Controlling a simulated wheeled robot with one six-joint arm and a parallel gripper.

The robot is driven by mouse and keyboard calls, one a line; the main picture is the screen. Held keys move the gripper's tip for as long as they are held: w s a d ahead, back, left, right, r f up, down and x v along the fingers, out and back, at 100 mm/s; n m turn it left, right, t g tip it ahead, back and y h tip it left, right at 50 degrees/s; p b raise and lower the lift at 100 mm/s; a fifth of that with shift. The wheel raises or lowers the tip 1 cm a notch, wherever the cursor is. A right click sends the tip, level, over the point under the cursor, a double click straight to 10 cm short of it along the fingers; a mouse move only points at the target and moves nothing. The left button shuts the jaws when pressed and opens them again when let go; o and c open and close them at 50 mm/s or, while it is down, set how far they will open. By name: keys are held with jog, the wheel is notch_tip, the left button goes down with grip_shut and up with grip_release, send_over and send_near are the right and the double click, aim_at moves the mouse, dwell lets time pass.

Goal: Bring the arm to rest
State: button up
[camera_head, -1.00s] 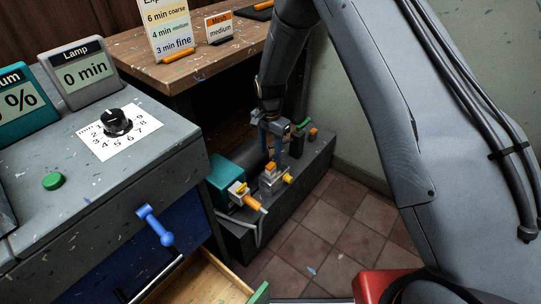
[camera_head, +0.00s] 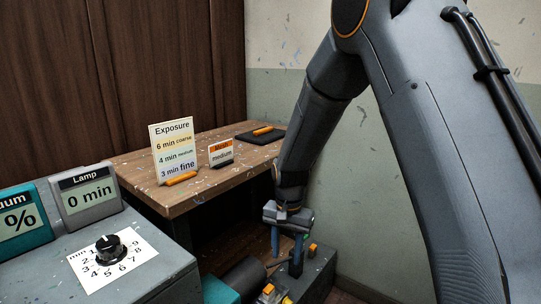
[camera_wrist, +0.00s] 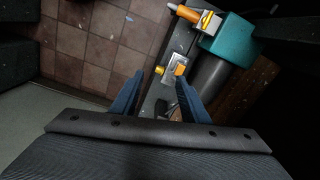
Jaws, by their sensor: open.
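My arm comes down from the upper right in the head view. My gripper (camera_head: 286,256) points downward, just off the right side of the wooden table and above a low dark bench (camera_head: 318,272). In the wrist view, the two blue fingers of my gripper (camera_wrist: 158,78) stand apart with nothing held between them. Beyond the fingers is a small metal fixture with an orange and yellow part (camera_wrist: 180,70), apart from the fingers as far as I can tell.
The wooden table (camera_head: 150,191) bears an Exposure card (camera_head: 173,148), a Mesh card (camera_head: 222,153) and a black pad (camera_head: 260,137). A grey cabinet with a dial (camera_head: 108,246) and a Lamp display (camera_head: 86,197) stands front left. A teal machine (camera_wrist: 232,42) sits on the bench. Tiled floor (camera_wrist: 95,45) is clear.

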jog(key=s+d+r+n, duration=0.25)
jog(key=s+r, duration=0.25)
jog(key=s, duration=0.3)
jog(key=s+d+r+n, duration=0.2)
jog(key=s+d+r, duration=0.2)
jog(key=s, duration=0.5)
jog(key=s+d+r+n, duration=0.25)
jog(key=s+r, duration=0.25)
jog(key=s, duration=0.3)
jog(key=s+d+r+m+p, duration=0.1)
jog(key=d+r+p, duration=0.4)
jog(key=p, duration=0.7)
jog(key=shift+d+r+m+p, duration=0.35)
jog(key=shift+d+r+m, duration=0.05)
jog(key=shift+r+m, duration=0.2)
jog(key=shift+f, duration=0.1)
jog(key=shift+c, duration=0.3)
